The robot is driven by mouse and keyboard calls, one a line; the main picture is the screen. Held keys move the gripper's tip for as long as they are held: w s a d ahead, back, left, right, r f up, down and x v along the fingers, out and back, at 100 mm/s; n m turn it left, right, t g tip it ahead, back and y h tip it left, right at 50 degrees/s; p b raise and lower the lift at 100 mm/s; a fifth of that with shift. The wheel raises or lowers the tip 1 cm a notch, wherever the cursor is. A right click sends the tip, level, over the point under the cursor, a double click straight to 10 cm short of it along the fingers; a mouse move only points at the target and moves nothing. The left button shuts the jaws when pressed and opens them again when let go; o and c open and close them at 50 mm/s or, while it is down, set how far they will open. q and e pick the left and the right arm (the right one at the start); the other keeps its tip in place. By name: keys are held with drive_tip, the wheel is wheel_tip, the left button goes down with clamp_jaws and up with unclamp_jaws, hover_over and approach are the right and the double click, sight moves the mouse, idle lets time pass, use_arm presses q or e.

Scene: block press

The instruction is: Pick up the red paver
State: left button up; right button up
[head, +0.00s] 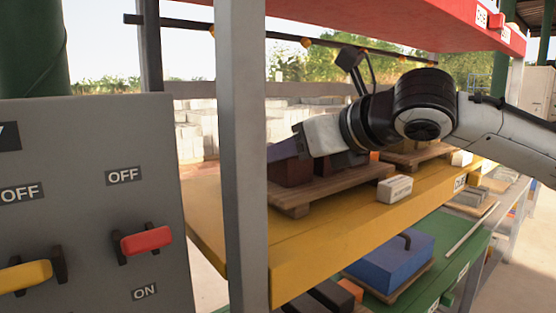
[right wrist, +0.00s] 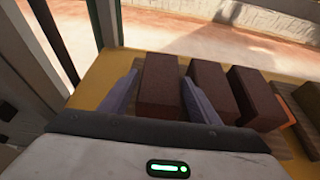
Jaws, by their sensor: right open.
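A reddish-brown paver (right wrist: 160,85) stands on the yellow shelf's wooden pallet, between the two purple fingers of my right gripper (right wrist: 160,79). The fingers are open, one on each side of it, and I cannot tell if either touches it. In the head view my right gripper (head: 283,149) reaches in over the pallet from the right, above the dark red paver (head: 291,172). Two similar brown pavers, a middle one (right wrist: 211,82) and a right one (right wrist: 257,98), stand to the right in the wrist view. My left gripper is not in view.
A grey post (head: 242,150) stands close to the left of the pallet (head: 340,187). A small white block (head: 394,188) sits at the yellow shelf's (head: 350,228) front. A red shelf (head: 400,18) hangs above. A grey switch panel (head: 90,210) is at left.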

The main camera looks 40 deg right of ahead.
drive_tip(key=shift+p+x, duration=0.45)
drive_tip(key=shift+x, duration=1.05)
drive_tip(key=c, duration=1.3)
drive_tip(key=shift+r, duration=0.15)
clamp_jaws()
